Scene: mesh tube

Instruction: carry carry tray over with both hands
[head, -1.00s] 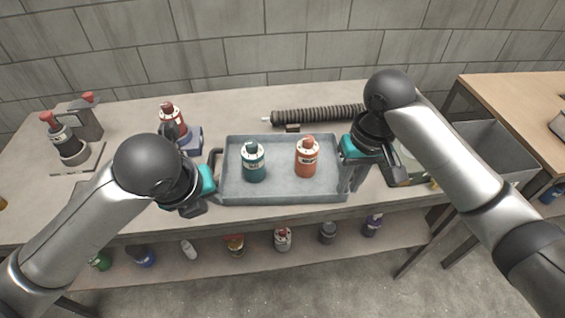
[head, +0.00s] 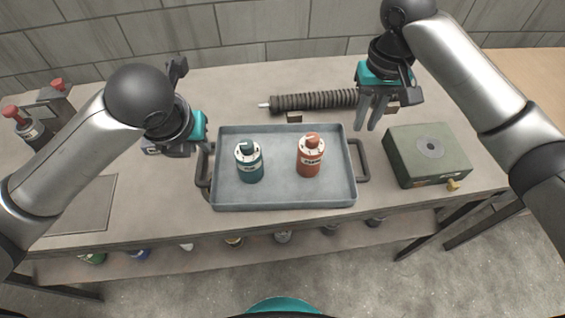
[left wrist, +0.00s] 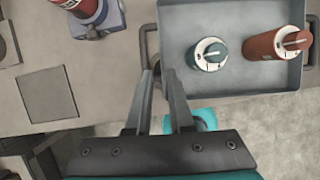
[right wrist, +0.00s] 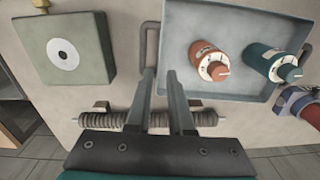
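The carry tray (head: 285,203) is a shallow grey-blue metal tray lying on the workbench, with a handle at each end. A teal bottle (head: 249,163) and an orange bottle (head: 311,157) stand in it. My left gripper (head: 188,148) is by the left handle (head: 203,172); in the left wrist view its two fingers (left wrist: 160,85) are apart, with their tips close to that handle. Whether they touch it is unclear. My right gripper (head: 371,115) is behind the right handle (head: 362,160); in the right wrist view its fingers (right wrist: 162,85) are apart and empty, short of the handle (right wrist: 150,45).
A dark ribbed tube (head: 315,101) lies behind the tray. A green box (head: 428,155) with a round disc is right of the tray. A flat square plate (head: 80,203) lies left on the bench. Several bottles fill the lower shelf.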

